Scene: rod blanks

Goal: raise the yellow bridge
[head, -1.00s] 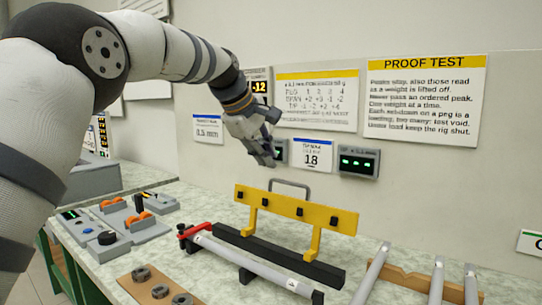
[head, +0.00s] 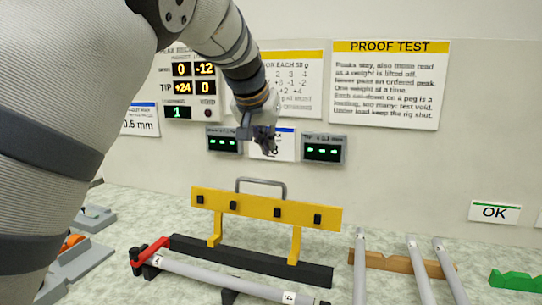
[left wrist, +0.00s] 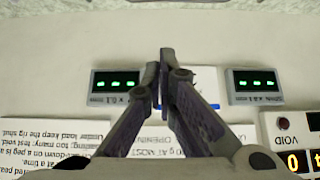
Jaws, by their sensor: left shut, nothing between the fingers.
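The yellow bridge (head: 265,208) stands upright on its two legs over a long black bar in the head view. It has several black pegs on its face and a grey handle (head: 262,182) on top. My left gripper (head: 268,150) is above the handle, apart from it, in front of the wall. Its fingers also show in the left wrist view (left wrist: 166,58), pressed together and empty. The bridge is not in the left wrist view. My right gripper is not in view.
A grey rod (head: 215,278) lies in front of the bridge by a red clamp (head: 150,252). More rods (head: 420,270) rest on a wooden rack at right. Two green-lit displays (head: 323,149) hang behind. A peak readout (head: 190,85) shows 0, -12, +24, 0. A green block (head: 515,281) lies far right.

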